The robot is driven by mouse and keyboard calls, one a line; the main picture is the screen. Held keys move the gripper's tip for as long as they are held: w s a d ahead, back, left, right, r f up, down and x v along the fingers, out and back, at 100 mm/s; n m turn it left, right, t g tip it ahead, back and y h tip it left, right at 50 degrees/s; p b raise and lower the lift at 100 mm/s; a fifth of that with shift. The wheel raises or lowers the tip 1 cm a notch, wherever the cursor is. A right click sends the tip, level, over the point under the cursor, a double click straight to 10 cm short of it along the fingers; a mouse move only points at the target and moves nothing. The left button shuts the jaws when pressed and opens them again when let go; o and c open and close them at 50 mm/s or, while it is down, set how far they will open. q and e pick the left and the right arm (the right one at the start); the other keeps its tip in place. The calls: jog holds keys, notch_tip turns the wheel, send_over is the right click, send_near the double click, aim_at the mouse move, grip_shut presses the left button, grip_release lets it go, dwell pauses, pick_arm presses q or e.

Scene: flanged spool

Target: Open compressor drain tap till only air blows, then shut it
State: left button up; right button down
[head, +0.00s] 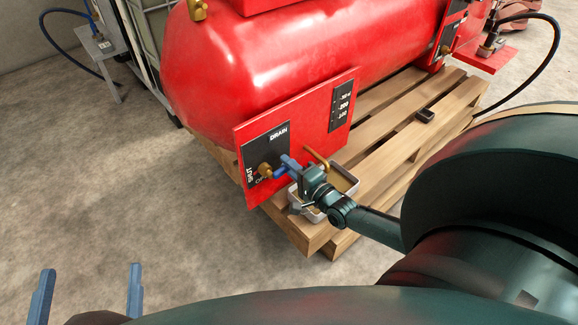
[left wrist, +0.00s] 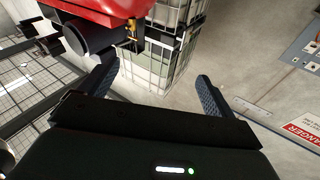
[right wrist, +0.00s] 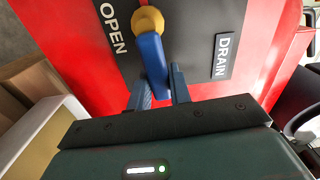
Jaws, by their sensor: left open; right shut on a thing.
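The drain tap has a brass hub (head: 264,170) and a blue lever (right wrist: 153,60), on a dark plate marked DRAIN, OPEN and SHUT on the red compressor (head: 225,70). In the right wrist view the lever points from the hub toward my gripper, between the words OPEN and DRAIN. My right gripper (right wrist: 160,92) is shut on the lever's end. A brass outlet (head: 317,157) sticks out beside the tap, above a shallow tray (head: 352,185), partly hidden by my gripper. I cannot make out any flow. My left gripper (head: 88,292) is open and empty over the floor.
The compressor stands on a wooden pallet (head: 375,130). A caged tank (left wrist: 160,62) stands behind.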

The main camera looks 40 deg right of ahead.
jog(key=shift+f+m, duration=0.2)
jog(key=shift+m, duration=0.1)
pick_arm(q)
jog(key=shift+w+r, duration=0.1)
jog(key=shift+r, duration=0.1)
pick_arm(e)
jog(key=c, duration=1.3)
grip_release()
pick_arm(q)
jog(key=shift+f, duration=0.25)
